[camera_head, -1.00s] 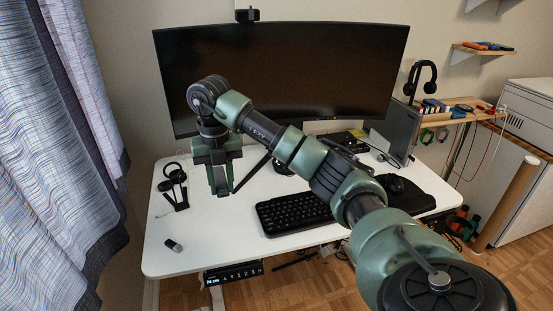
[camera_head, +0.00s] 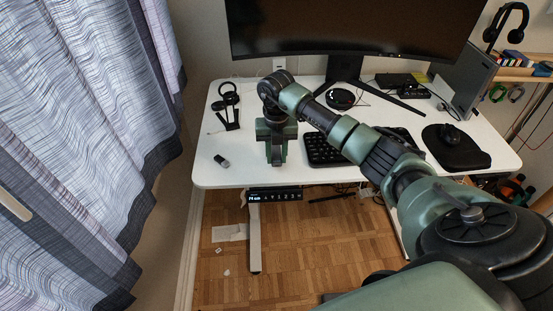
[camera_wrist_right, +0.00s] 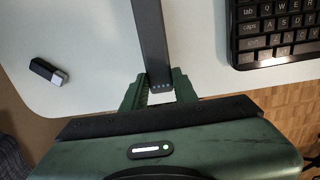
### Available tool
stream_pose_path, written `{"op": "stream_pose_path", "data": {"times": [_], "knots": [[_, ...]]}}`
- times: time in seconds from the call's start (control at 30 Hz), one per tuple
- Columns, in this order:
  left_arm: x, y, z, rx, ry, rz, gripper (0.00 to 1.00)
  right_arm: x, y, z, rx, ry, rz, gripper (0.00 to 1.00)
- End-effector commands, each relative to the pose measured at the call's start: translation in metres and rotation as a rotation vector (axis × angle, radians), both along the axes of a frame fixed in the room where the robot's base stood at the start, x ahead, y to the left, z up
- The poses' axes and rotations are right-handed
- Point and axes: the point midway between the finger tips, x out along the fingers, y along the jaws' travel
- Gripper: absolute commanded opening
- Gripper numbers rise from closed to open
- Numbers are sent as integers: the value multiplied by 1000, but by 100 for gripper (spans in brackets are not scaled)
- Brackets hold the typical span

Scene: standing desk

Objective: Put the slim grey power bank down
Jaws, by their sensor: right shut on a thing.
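My right gripper (camera_wrist_right: 158,92) is shut on that near end, and the bar stretches away from the jaws over the white desk. In the head view my right gripper (camera_head: 276,150) points down over the desk's front left part, left of the keyboard. Most of the power bank is hidden there by the gripper. I cannot tell whether it touches the desk (camera_head: 205,173). My left gripper is not in view.
A black keyboard (camera_head: 325,150) lies right of the gripper. A small black and grey stick (camera_head: 222,161) lies to the left, and a black stand (camera_head: 231,110) is behind it. A mouse (camera_head: 450,136) rests on a dark mat at right. The monitor (camera_head: 350,28) stands behind.

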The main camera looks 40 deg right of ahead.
Motion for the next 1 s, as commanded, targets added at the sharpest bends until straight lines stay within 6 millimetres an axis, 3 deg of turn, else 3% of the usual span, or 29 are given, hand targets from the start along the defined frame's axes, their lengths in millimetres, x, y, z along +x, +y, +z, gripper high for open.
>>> {"op": "stream_pose_path", "data": {"times": [0.13, 0.5, 0.53, 0.6, 1.0], "knots": [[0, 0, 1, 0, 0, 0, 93, 0, 1, -20, 1, 0, 1, 0], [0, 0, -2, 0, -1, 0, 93, 0, 0, -25, -1, -1, 1, 0], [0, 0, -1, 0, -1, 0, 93, 0, 0, -24, 0, 0, 1, 37], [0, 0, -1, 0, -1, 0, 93, 0, 0, -24, 0, 0, 1, 50], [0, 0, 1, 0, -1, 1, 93, 1, 0, -16, 0, -2, 1, 50]]}}
